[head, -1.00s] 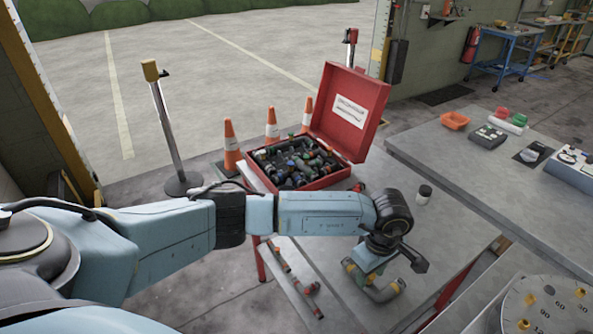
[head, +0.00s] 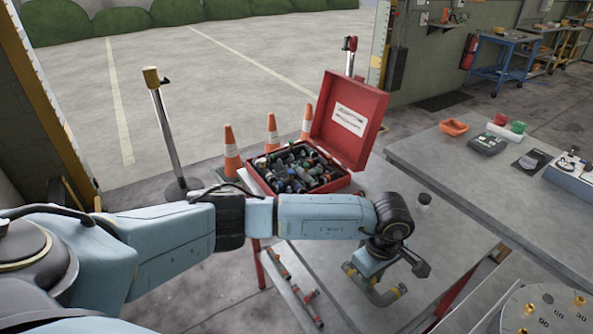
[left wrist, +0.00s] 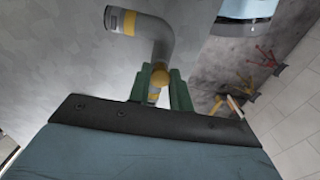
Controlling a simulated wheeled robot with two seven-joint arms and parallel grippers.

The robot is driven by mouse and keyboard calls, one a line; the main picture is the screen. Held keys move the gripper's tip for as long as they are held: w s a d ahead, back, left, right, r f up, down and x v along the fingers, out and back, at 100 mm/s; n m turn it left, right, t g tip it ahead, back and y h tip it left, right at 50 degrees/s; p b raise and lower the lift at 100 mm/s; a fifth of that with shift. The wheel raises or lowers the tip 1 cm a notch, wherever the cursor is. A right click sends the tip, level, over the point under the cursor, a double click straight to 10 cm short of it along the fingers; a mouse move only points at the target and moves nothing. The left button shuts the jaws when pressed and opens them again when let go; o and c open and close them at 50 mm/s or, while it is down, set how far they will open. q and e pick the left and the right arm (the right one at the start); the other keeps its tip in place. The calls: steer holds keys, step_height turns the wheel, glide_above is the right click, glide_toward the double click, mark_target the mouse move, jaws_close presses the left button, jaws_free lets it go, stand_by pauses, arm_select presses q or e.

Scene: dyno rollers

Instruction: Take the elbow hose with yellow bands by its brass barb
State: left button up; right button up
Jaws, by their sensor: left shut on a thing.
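The grey elbow hose with yellow bands (head: 383,297) is at the work table's near part in the head view, partly hidden by my left gripper (head: 368,271). In the left wrist view the hose (left wrist: 152,30) bends away from the jaws, with a yellow band near its far end. My left gripper (left wrist: 163,74) has its green fingers shut around the brass-coloured barb end (left wrist: 159,76) of this hose. I cannot tell whether the hose touches the table top. My right gripper is not in view.
A red open case (head: 352,170) full of dark fittings stands at the table's far left. Several hoses (head: 305,305) lie lower left. A second grey table (head: 450,160) holds an orange tray (head: 454,128). Traffic cones (head: 232,150) stand behind.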

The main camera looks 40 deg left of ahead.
arm_select(q)
steer(key=shift+r+p, duration=1.45)
steer(key=shift+r, duration=1.25)
steer(key=shift+f, duration=0.1)
